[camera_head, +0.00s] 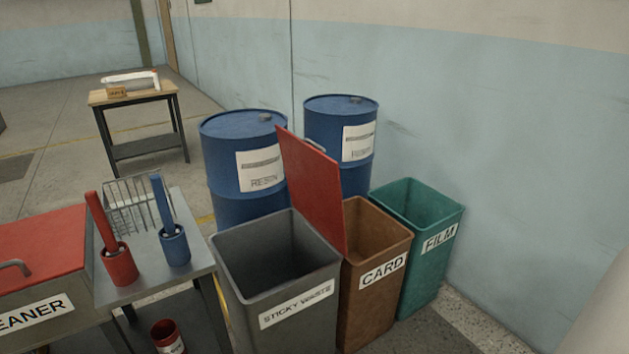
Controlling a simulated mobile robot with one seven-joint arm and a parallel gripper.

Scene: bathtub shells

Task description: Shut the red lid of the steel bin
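The grey steel bin (278,322), labelled "STICKY WASTE", stands at the lower middle with its top open and its dark inside showing. Its red lid (312,185) stands raised and steeply tilted along the bin's right edge, by the brown bin. A small grey handle (315,146) shows near the lid's upper edge. My gripper is not in view.
A brown "CARD" bin (375,297) and green "FILM" bin (431,262) stand right of the steel bin. Blue drums (226,165) (340,108) stand behind. Left are a metal table (140,287) with red and blue brush pots and a red-lidded "CLEANER" box (45,255).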

